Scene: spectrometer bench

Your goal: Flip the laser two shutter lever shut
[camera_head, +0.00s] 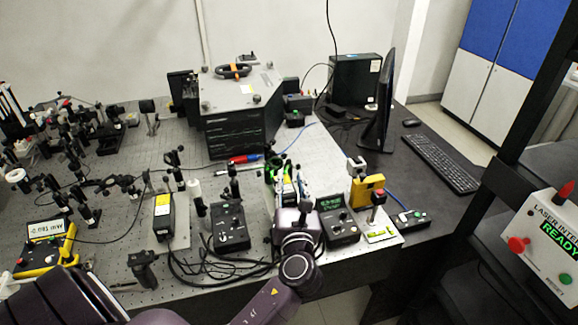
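My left gripper (287,178) reaches over the front middle of the optical bench, on an arm that rises from the bottom edge. It is seen from behind, and its wrist hides part of what lies under and beyond it. Its finger opening is not clear. No shutter lever can be made out for certain. A black laser-like box with a yellow label (165,215) lies on the bench left of the gripper. A black control box with a green display (338,226) stands just right of my wrist. My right gripper is not in view.
Another black control box (230,228) stands left of the wrist, with loose cables in front. A yellow device (366,190) stands to the right. A large grey instrument (236,110) fills the back. A red-handled screwdriver (243,159) lies before it. Optic mounts crowd the left.

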